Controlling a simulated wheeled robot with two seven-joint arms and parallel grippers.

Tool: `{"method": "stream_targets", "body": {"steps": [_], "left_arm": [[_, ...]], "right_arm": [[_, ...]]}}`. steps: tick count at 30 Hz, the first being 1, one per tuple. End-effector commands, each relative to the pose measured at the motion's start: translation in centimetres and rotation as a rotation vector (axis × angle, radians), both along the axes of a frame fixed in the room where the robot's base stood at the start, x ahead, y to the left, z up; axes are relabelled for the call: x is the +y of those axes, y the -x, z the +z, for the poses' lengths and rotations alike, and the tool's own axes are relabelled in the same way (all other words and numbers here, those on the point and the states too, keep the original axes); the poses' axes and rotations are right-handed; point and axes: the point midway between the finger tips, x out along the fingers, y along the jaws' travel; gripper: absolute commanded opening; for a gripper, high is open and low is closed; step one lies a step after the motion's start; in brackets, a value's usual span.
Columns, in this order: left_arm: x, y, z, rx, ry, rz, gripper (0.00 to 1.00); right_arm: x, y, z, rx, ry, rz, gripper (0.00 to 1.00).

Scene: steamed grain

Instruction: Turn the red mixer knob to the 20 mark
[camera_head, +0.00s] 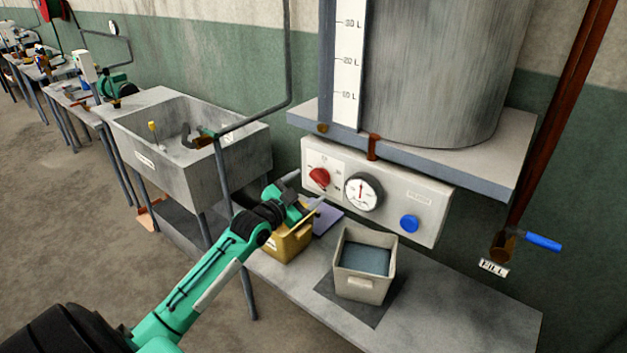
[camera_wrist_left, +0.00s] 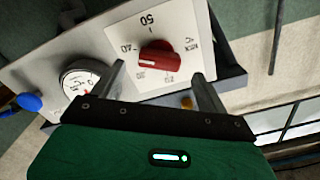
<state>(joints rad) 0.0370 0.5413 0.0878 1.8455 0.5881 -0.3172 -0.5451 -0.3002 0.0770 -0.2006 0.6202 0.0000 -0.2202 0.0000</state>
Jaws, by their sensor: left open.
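The red mixer knob (camera_head: 319,178) sits at the left of the white control panel (camera_head: 405,207) under the tank shelf. In the left wrist view the red knob (camera_wrist_left: 160,57) lies ahead, its bar roughly across the picture, with printed numbers around it; 50 and 40 read clearly, the others are hard to read. Which mark it points to I cannot tell. My left gripper (camera_head: 305,190) is open in front of the panel, just below the knob. In the wrist view its fingers (camera_wrist_left: 160,75) stand either side of the knob, apparently apart from it. My right gripper is not in view.
A round gauge (camera_head: 363,192) and a blue button (camera_head: 409,223) are right of the knob. A yellow bin (camera_head: 288,242) and a grey bin (camera_head: 364,265) stand on the bench below. A sink (camera_head: 185,140) is at left; a blue-handled valve (camera_head: 543,242) is at right.

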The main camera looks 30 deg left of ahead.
Motion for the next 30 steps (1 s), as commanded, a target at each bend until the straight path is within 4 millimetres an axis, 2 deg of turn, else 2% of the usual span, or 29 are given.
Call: {"method": "stream_targets", "body": {"steps": [3, 9, 20, 23, 27, 30], "left_arm": [[-0.1, -1.7, 0.2, -0.001, 0.001, 0.0, 0.76], [-0.3, -3.3, 0.1, -0.001, 0.001, 0.0, 0.76], [-0.3, -3.7, 0.0, -0.001, 0.0, -0.001, 0.76], [-0.3, -3.7, 0.0, -0.001, 0.0, -0.001, 0.61], [-0.3, -3.7, 0.0, -0.001, 0.0, -0.001, 0.33], [-0.3, -3.7, 0.0, -0.001, 0.0, -0.001, 0.32]], "right_arm": [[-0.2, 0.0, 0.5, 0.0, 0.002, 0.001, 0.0], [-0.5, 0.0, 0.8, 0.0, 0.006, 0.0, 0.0], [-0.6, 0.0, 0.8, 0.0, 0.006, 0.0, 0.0], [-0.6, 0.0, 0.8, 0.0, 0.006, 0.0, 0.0], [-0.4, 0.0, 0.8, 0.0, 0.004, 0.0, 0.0], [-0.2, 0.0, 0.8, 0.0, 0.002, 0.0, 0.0]]}}
